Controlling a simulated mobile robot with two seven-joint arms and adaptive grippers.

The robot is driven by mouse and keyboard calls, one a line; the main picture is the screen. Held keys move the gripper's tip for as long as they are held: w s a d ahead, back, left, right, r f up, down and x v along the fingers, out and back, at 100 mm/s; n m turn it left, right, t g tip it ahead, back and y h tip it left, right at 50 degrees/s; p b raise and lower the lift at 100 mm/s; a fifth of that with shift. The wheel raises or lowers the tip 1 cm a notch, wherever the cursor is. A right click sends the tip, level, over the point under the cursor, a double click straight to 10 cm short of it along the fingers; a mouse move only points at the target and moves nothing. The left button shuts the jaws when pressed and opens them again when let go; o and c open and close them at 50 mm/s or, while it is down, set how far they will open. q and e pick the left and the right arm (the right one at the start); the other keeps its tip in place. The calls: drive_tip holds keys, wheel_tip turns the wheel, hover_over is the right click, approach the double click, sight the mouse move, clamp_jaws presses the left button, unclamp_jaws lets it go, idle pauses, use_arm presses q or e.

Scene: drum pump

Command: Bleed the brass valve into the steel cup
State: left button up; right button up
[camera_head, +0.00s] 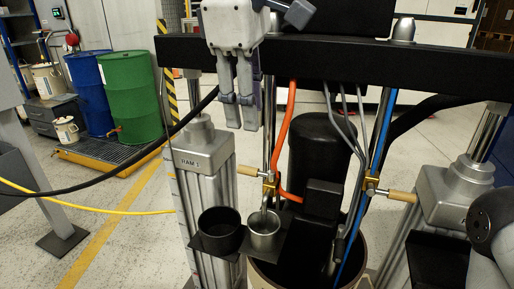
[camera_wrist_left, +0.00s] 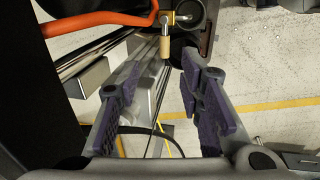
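The left brass valve (camera_head: 269,185) sits on an upright tube, with its tan handle (camera_head: 248,172) pointing left. The valve (camera_wrist_left: 167,18) and handle (camera_wrist_left: 165,46) also show in the left wrist view. The steel cup (camera_head: 264,238) stands upright beneath the valve on a dark bracket, beside a black cup (camera_head: 219,236). My left gripper (camera_head: 240,114) points down, above and left of the valve and apart from it. In the left wrist view its purple-padded fingers (camera_wrist_left: 155,95) are spread with nothing held. My right gripper is not in view.
A second brass valve (camera_head: 372,184) with a tan handle is at right. A black crossbeam (camera_head: 330,55) spans the two rams. An orange hose (camera_head: 287,130) and grey cables run down beside the black pump (camera_head: 318,150). Open floor lies left of the left ram (camera_head: 200,190).

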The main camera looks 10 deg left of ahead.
sight(253, 169)
use_arm(q)
drive_tip(key=f, duration=0.3)
drive_tip(key=w+f, duration=0.1)
drive_tip(key=f, duration=0.7)
drive_tip(key=shift+w+d, duration=0.15)
drive_tip(key=shift+r, duration=0.1)
clamp_jaws()
